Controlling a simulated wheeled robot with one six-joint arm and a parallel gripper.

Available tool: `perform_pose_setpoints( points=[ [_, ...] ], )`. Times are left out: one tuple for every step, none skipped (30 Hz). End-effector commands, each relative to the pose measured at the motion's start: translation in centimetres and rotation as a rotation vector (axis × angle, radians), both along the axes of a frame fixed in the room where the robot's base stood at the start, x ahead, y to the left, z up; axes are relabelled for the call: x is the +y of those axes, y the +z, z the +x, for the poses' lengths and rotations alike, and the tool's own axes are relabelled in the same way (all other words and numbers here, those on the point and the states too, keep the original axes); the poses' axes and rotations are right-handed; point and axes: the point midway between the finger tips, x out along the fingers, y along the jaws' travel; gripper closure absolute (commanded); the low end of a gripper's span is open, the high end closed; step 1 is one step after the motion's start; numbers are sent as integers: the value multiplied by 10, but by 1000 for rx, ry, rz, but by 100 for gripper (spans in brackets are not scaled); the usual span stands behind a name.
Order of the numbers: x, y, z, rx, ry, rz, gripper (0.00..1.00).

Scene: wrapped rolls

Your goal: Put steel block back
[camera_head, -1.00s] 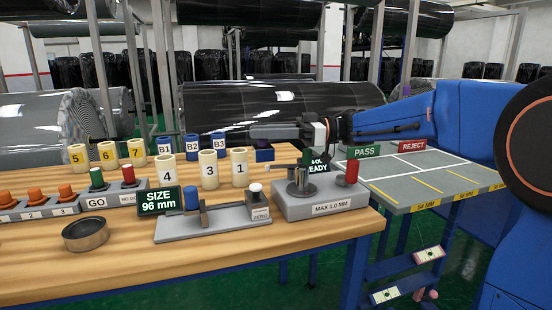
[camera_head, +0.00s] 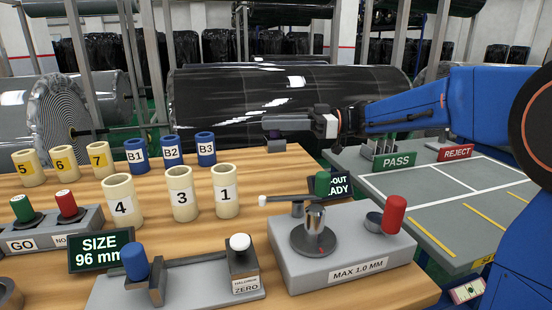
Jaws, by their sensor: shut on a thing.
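My gripper (camera_head: 275,123) is at the back of the wooden bench, pointing left with its long grey fingers level. A small dark, greyish block (camera_head: 277,146) shows just under the fingertips; it appears to be the steel block, partly hidden by the fingers. The gripper is shut on it. It looks near the bench's back edge, and whether it touches anything below is unclear. The size gauge (camera_head: 190,262), with a blue knob, a white knob and a ZERO label, stands at the front, apart from the gripper. Its display (camera_head: 100,252) reads SIZE 96 mm.
Cream tubes (camera_head: 181,192) and blue tubes (camera_head: 171,151) stand left of the gripper. A grey MAX 1.0 MM gauge (camera_head: 345,262) stands front right. The grey side table (camera_head: 440,205) has PASS (camera_head: 397,161) and REJECT (camera_head: 456,153) signs. Bare wood lies behind the cream tubes.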

Motion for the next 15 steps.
perform_pose_setpoints(
  points=[
    [0,-9,0,3,0,1,100],
    [0,-13,0,3,0,1,100],
    [0,-19,0,3,0,1,100],
    [0,-22,0,2,0,1,100],
    [0,-25,0,1,0,1,100],
    [0,-29,0,1,0,1,100],
    [0,-31,0,1,0,1,100],
    [0,-32,0,1,0,1,100],
    [0,-34,0,0,0,1,100],
    [0,-35,0,0,0,1,100],
    [0,-36,0,-1,0,1,100],
    [0,-39,0,-1,0,1,100],
    [0,-42,0,0,0,1,100],
    [0,-45,0,1,0,1,100],
    [0,-50,0,2,0,1,100]
  ],
)
